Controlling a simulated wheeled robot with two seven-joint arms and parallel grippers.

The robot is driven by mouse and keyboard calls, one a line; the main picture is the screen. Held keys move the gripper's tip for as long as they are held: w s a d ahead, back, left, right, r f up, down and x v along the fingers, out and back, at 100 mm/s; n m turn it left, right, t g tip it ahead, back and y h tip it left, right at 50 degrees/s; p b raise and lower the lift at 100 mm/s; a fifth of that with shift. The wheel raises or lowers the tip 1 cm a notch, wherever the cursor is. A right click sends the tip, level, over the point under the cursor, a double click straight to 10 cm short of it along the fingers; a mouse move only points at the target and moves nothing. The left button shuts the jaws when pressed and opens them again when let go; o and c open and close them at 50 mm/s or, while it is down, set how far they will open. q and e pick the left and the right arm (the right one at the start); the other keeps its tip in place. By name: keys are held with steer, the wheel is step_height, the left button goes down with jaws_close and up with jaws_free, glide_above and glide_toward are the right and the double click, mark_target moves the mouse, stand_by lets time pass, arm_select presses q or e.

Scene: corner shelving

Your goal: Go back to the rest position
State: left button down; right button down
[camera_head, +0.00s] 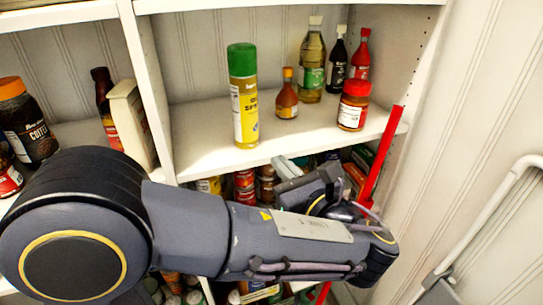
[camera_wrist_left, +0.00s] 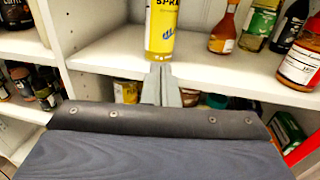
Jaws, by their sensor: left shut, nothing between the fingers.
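My left arm reaches across the lower middle of the head view. My left gripper (camera_head: 285,165) is in front of the edge of the middle shelf, below the yellow spray can. In the left wrist view its two grey fingers (camera_wrist_left: 160,72) are together, with nothing between them. The yellow spray can with a green cap (camera_head: 243,95) stands upright on the shelf; its lower part (camera_wrist_left: 160,25) shows just beyond the fingertips. My right gripper is in neither view.
The white shelf (camera_head: 205,140) also holds a red-lidded jar (camera_head: 353,105) and several bottles. A coffee jar (camera_head: 28,125) stands in the left compartment. Jars and cans fill the shelf below. A red bar (camera_head: 382,155) stands by the gripper, and a white rail (camera_head: 490,205) is at right.

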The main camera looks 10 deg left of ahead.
arm_select(q)
steer(key=s+a+f+n+g+h, duration=0.3)
steer(key=s+a+f+n+g, duration=0.25)
steer(key=a, duration=0.25)
steer(key=s+a+f+n+g+h, duration=0.2)
steer(key=s+a+f+n+g, duration=0.25)
steer(key=a+f, duration=0.25)
steer(key=s+d+f+n+t+h, duration=0.1)
steer(key=s+n+h, duration=0.3)
steer(key=n, duration=0.5)
steer(key=s+d+f+n+t+h, duration=0.1)
steer(key=s+n+h, duration=0.4)
steer(key=n, duration=0.5)
step_height(320, 180, down, 2)
steer(key=shift+d+h, duration=0.85)
steer(key=shift+h, duration=0.15)
